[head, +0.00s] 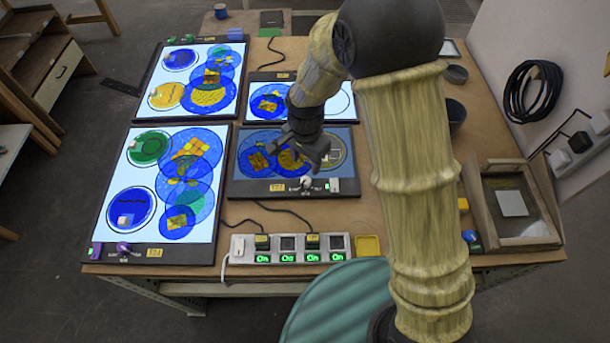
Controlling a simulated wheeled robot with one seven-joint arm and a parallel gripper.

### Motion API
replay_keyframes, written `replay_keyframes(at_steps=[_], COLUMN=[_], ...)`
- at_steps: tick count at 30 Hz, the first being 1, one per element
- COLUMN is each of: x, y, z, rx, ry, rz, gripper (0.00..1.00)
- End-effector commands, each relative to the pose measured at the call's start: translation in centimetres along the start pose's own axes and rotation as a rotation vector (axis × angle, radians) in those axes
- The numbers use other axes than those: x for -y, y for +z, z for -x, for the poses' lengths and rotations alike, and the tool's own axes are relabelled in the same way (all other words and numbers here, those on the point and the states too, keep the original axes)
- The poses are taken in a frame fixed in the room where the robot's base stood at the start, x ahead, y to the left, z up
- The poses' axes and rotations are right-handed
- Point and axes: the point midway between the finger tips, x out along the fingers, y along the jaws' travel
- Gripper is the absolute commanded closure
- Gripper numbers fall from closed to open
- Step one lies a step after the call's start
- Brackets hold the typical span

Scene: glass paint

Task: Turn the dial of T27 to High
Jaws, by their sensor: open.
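My gripper (304,160) is open and hangs over the middle light panel (240,186), partly hiding it. This panel is dimmer than the others and carries blue and yellow glass discs. A pale dial (306,182) sits on its dark front edge, just below my fingers; I see no clear contact. A yellow tag (277,187) is left of the dial. The large front left panel (118,165) is bright, with a purple dial (123,247) and a yellow tag (154,253). The tags and dial marks are too small to read, so I cannot tell which panel is T27.
A power strip (290,249) with several green "On" lights lies at the table's front edge. Two more lit panels lie behind, at the back left (155,75) and back middle (340,105). A wooden-framed box (482,215) stands at the right. My arm hides part of the table.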

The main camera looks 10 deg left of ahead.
Motion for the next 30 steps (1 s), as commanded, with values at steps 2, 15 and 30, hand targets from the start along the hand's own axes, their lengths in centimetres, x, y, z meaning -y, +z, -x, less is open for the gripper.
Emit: replay_keyframes(at_steps=[2, 15, 30], x=[-0.1, -0.1, 0.0], y=[0.0, 0.0, 0.0], z=[-1.4, -7.8, -8.8], rx=[0.002, 0.002, 0.000], ry=[0.005, 0.002, 0.000], rz=[0.000, 0.000, 0.000], gripper=[0.52, 0.52, 0.67])
